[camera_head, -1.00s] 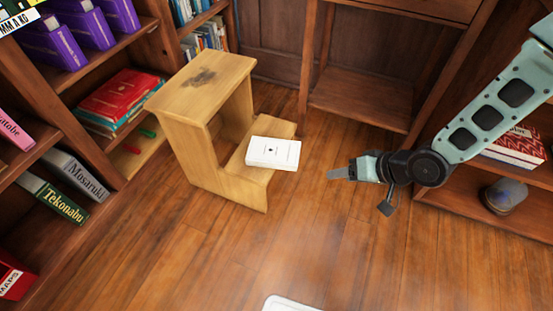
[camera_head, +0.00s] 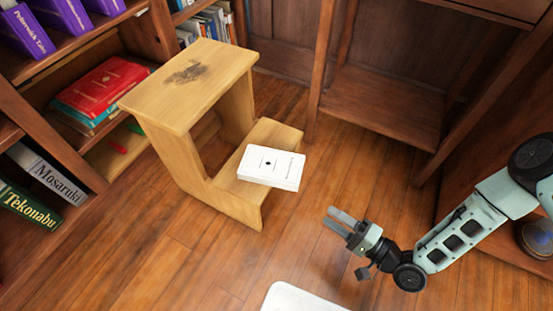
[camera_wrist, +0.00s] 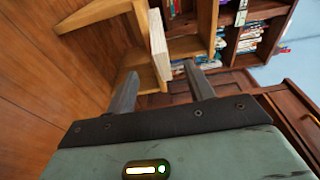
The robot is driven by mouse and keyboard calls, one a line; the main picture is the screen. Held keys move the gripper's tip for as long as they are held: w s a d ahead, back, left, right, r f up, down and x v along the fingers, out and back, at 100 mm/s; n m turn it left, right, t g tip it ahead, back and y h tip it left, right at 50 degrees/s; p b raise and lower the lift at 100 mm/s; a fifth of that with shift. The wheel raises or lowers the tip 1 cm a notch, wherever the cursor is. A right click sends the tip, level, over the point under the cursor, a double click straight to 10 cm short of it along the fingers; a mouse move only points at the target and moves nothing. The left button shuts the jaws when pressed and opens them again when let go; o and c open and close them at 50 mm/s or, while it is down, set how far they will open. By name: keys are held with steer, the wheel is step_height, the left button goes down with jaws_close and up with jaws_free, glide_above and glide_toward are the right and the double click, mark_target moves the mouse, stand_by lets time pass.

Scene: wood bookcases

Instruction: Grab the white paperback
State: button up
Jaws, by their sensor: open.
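The white paperback (camera_head: 271,167) lies flat on the lower step of a wooden step stool (camera_head: 188,84), with its right end jutting past the step's edge. My gripper (camera_head: 337,221) is to the right of the book and nearer to me, apart from it, with its fingers pointing up and left toward the stool. The gripper is open and empty. In the wrist view the book (camera_wrist: 159,46) shows its edge ahead, between the two spread fingers (camera_wrist: 163,92) and beyond their tips.
Bookshelves with red books (camera_head: 100,86) and purple books (camera_head: 64,14) stand at the left. An empty wooden shelf unit (camera_head: 386,98) is at the back. A white rounded surface (camera_head: 300,299) shows at the bottom. The floor between stool and gripper is clear.

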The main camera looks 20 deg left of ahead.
steer(key=b, duration=0.5)
glide_toward(285, 182)
steer(key=x, duration=0.2)
steer(key=f+x, duration=0.1)
steer(key=x, duration=0.2)
steer(key=shift+s+a+f, duration=0.1)
steer(key=shift+s+a, duration=0.05)
steer(key=shift+s, duration=0.05)
steer(key=shift+w+a+f+b, duration=0.15)
steer(key=shift+w+a+b, duration=0.2)
steer(key=shift+a, duration=0.1)
steer(key=b+x, duration=0.2)
steer(key=x, duration=0.1)
steer(key=shift+w+a+f, duration=0.1)
steer(key=shift+w+f, duration=0.1)
steer(key=shift+w, duration=0.15)
steer(key=shift+w+a+r, duration=0.15)
steer(key=shift+a+r, duration=0.05)
steer(key=shift+a, duration=0.15)
jaws_close()
